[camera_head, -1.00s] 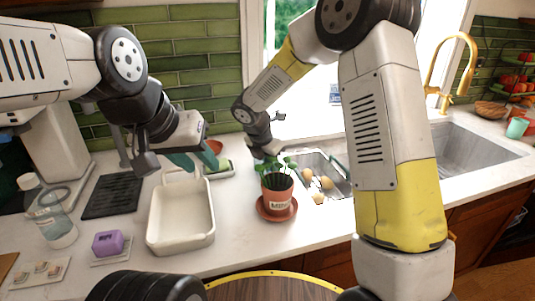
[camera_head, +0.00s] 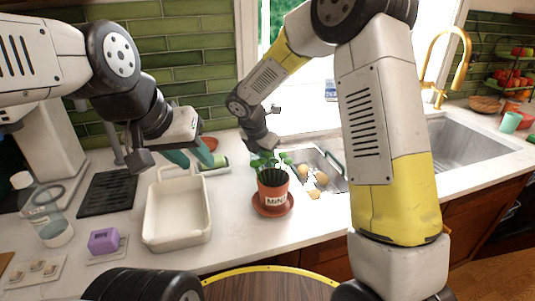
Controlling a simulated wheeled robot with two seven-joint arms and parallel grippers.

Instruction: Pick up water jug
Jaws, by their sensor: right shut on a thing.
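A clear vessel (camera_head: 53,228), which looks like the water jug, stands on the counter at the far left. It is see-through with a pale lower part, and a white cap shows close by. My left gripper (camera_head: 190,155) is up and to its right, above the back of the white basin. My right gripper (camera_head: 262,141) is just behind the potted mint (camera_head: 274,196), low over the counter. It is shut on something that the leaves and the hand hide.
The white basin (camera_head: 152,215) is right of the vessel, with a purple block (camera_head: 103,241) and black mat (camera_head: 107,192) between. The front counter is partly clear.

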